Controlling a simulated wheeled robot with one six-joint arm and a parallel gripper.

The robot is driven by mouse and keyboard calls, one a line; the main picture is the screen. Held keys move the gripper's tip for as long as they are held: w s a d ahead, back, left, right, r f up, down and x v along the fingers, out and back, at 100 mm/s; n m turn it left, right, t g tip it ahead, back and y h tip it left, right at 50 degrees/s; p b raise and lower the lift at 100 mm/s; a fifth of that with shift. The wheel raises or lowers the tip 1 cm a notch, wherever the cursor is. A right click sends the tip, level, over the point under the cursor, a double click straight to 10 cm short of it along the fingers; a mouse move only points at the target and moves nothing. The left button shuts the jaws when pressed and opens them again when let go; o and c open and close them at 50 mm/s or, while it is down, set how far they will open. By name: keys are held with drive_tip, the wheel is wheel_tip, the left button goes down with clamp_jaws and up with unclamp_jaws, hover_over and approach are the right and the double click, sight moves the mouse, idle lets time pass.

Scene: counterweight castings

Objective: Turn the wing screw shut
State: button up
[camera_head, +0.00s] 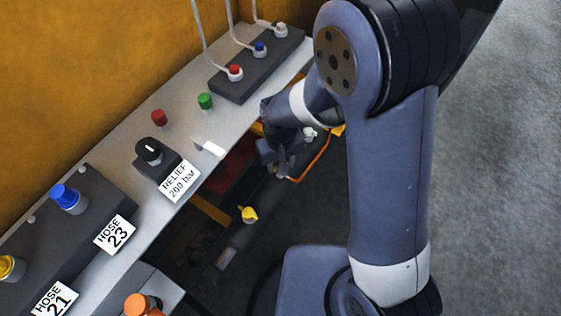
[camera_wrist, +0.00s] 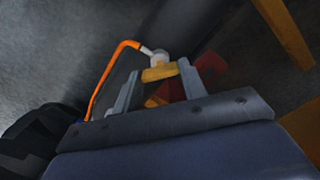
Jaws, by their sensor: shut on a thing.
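My gripper (camera_wrist: 158,70) is shut on a yellow-orange piece (camera_wrist: 160,74) that spans between its two fingertips in the wrist view; this looks like the wing screw. A pale round fitting (camera_wrist: 159,57) with an orange hose sits just beyond it. In the head view my gripper (camera_head: 282,160) is low beside the bench edge, and the piece in its jaws is hidden there. The pale fitting (camera_head: 309,134) shows just right of my wrist. How far the screw is turned cannot be told.
The orange hose (camera_head: 319,160) loops right of my gripper. The grey bench (camera_head: 130,150) carries a relief knob (camera_head: 149,150), red and green buttons and hose ports. Open floor lies right.

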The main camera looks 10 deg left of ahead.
drive_tip(key=m, duration=0.5)
drive_tip(key=shift+m, duration=0.3)
drive_tip(key=shift+m+b, duration=0.45)
drive_tip(key=shift+m, duration=1.75)
drive_tip(key=o, duration=1)
drive_tip(key=shift+r, duration=0.1)
wheel_tip(320, 180, up, 11)
drive_tip(key=shift+f+p, duration=0.15)
drive_tip(key=shift+p, duration=0.55)
